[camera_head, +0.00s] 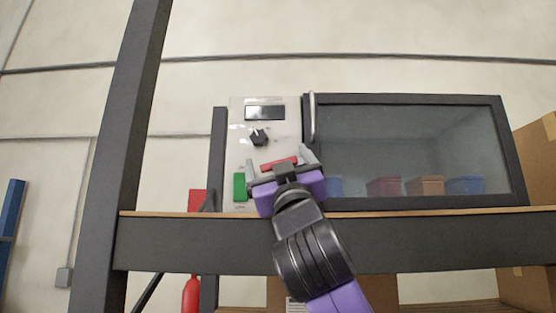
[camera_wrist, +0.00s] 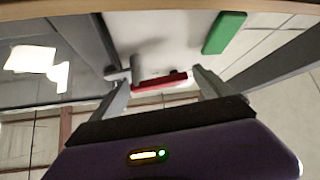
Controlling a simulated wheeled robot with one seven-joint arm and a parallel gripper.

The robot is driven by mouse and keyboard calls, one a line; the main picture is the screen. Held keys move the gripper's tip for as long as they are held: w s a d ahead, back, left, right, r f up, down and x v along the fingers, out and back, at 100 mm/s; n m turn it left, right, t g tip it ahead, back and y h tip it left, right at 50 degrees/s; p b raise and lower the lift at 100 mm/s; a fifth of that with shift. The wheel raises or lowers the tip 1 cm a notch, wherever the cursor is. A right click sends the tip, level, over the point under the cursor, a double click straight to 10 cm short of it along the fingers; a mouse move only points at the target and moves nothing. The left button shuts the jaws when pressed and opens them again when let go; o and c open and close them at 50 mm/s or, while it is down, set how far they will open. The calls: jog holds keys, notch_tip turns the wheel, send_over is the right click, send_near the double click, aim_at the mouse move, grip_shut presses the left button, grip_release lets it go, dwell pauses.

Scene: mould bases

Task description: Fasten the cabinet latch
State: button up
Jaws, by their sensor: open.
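The cabinet (camera_head: 411,98) is a dark-framed box with a glass door (camera_head: 400,150), which looks closed. A grey vertical bar handle (camera_head: 312,118) stands at the door's left edge; a grey fitting (camera_wrist: 122,74) at the left in the wrist view may be its end. A red bar (camera_head: 279,162) lies low on the pale front panel (camera_head: 237,135). It may be the latch. In the wrist view the red bar (camera_wrist: 158,82) has a dark end and lies between my fingertips. My gripper (camera_head: 278,160) is open in front of it, fingers apart; contact cannot be told.
The panel also carries a display (camera_head: 265,113), a black knob (camera_head: 259,137) and a green block (camera_head: 240,186). The cabinet stands on a shelf (camera_head: 180,238) with a thick front edge just below my gripper. A dark post (camera_head: 140,130) rises at left. Coloured bins (camera_head: 384,187) sit behind the glass.

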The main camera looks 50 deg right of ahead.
jog(key=c, duration=1.4)
jog(key=shift+o, duration=0.2)
jog(key=shift+m+h+b, duration=0.4)
jog(key=shift+a+m+g+b, duration=0.1)
jog(key=shift+m+g+b, duration=0.2)
jog(key=shift+m, duration=0.1)
jog(key=shift+m+g+h+b, duration=0.6)
jog(key=shift+m+h, duration=0.4)
jog(key=shift+r+m+g+h+b, duration=0.2)
jog(key=shift+m+g+h+b, duration=0.15)
jog(key=shift+m+g+h, duration=0.55)
jog(key=shift+r+m+g+h+b, duration=0.2)
jog(key=shift+m+g+h+b, duration=0.3)
jog(key=shift+m, duration=0.6)
jog(key=shift+s, duration=0.1)
jog(key=o, duration=1.4)
jog(key=shift+c, duration=0.2)
